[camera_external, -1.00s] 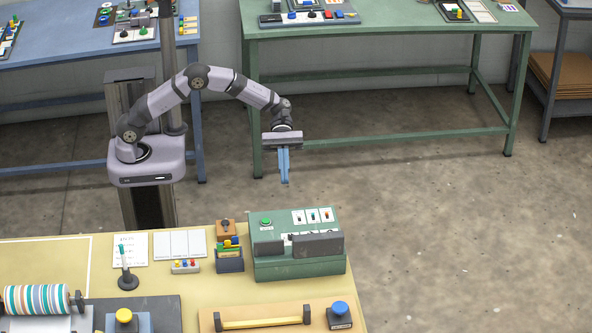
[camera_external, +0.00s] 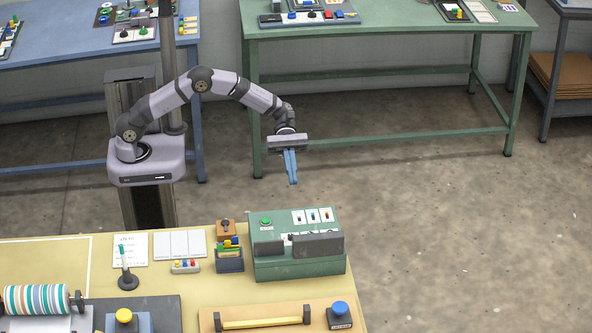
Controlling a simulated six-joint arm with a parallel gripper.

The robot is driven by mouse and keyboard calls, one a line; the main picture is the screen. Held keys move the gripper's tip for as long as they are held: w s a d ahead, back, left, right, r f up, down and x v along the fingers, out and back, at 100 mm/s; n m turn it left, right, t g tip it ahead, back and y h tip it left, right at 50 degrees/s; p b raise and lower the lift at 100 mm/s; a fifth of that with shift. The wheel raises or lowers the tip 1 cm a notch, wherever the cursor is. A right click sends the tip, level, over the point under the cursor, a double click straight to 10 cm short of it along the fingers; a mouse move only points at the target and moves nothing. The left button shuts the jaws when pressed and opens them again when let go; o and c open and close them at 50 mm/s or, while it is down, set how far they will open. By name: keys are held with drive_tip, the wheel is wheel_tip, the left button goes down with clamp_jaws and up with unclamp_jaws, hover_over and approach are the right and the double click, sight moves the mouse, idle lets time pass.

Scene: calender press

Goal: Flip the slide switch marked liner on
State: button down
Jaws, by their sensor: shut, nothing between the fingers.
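A green control box (camera_external: 301,269) stands at the back right of the yellow table. Its sloped top carries a green button (camera_external: 266,221) and a row of white plates with small slide switches (camera_external: 312,216). The labels are too small to read, so I cannot tell which switch is marked liner or how it is set. Grey guards (camera_external: 317,244) along the front edge hide part of the lower row. My gripper (camera_external: 292,182) points down with its blue fingers together and empty. It hangs in the air above and behind the box, apart from it.
Left of the box stand a small holder with coloured items (camera_external: 230,260) and an orange-brown block with a dark knob (camera_external: 226,228). In front are a yellow bar handle (camera_external: 262,322) and a blue button (camera_external: 340,309). The air around my gripper is clear.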

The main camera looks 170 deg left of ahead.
drive_tip(key=p, duration=0.3)
approach(299, 214)
drive_tip(key=x, duration=0.4)
drive_tip(key=shift+w+f, duration=0.2)
drive_tip(key=shift+w, duration=0.05)
drive_tip(key=shift+w+f, duration=0.1)
drive_tip(key=shift+w, duration=0.55)
